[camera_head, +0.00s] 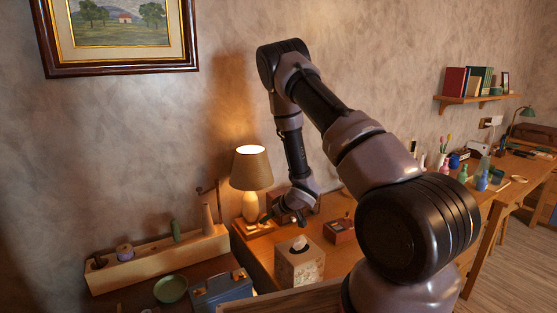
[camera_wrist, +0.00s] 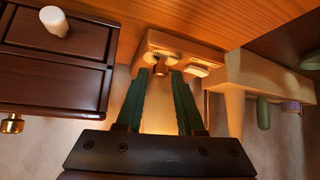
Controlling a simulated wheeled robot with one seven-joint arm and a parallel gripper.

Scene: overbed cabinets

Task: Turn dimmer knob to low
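A lit table lamp (camera_head: 252,168) with a tan shade stands on the wooden cabinet top. My gripper (camera_wrist: 163,74) points at the block with two dark green fingers apart. The knob shows between the fingertips; I cannot tell whether they touch it. In the head view my gripper (camera_head: 270,218) is low beside the lamp, and the knob is not discernible there.
A tissue box (camera_head: 299,263) and a small reddish box (camera_head: 340,231) stand close to the arm. A long wooden tray (camera_head: 155,268) lies left of the lamp. A dark drawer unit (camera_wrist: 55,65) is beside the block in the wrist view.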

